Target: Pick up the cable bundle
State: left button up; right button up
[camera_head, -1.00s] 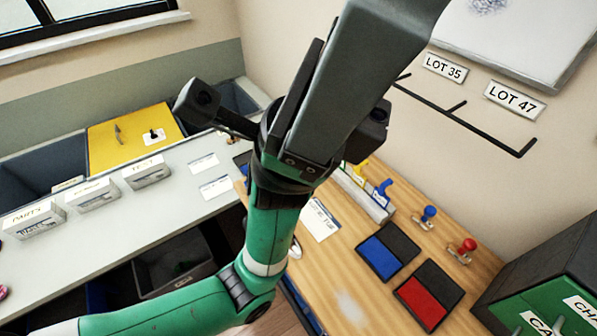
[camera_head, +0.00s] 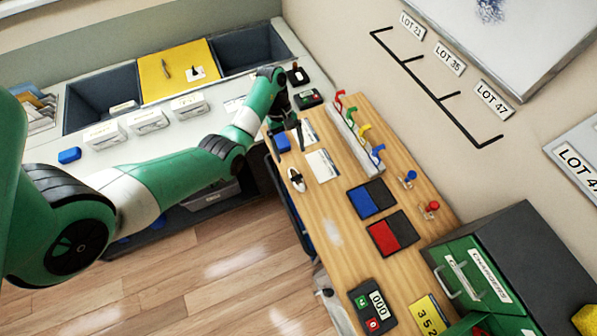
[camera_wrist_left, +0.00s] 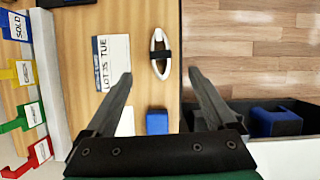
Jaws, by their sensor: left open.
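The cable bundle (camera_head: 297,179) is a small white oval loop with a dark band around its middle. It lies on the wooden table near its left edge, and it also shows in the left wrist view (camera_wrist_left: 159,66). My left gripper (camera_head: 290,137) is over the far left part of the table, beyond the bundle in the head view. In the left wrist view its two fingers (camera_wrist_left: 160,75) are spread apart with nothing between them, and the bundle lies just ahead of the tips. My right gripper is in neither current view.
A lot card (camera_wrist_left: 112,62) lies beside the bundle. A blue block (camera_wrist_left: 157,121) is near the gripper. A rack with coloured hooks (camera_head: 358,135), a blue pad (camera_head: 366,201), a red pad (camera_head: 383,238) and two stamps stand further right. A dark bin (camera_wrist_left: 240,107) sits beyond the table edge.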

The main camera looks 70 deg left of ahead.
pick_arm(q)
jog(key=b, duration=0.3)
send_near(296, 178)
jog(key=shift+x, duration=1.05)
jog(key=shift+w+d+f, duration=0.15)
jog(key=shift+d+f, duration=0.1)
jog(key=shift+d, duration=0.1)
jog(key=shift+d+f, duration=0.15)
jog(key=shift+f, duration=0.15)
jog(key=x, duration=0.5)
jog(key=shift+f+b, duration=0.1)
jog(key=shift+b, duration=0.2)
jog(key=shift+f, duration=0.2)
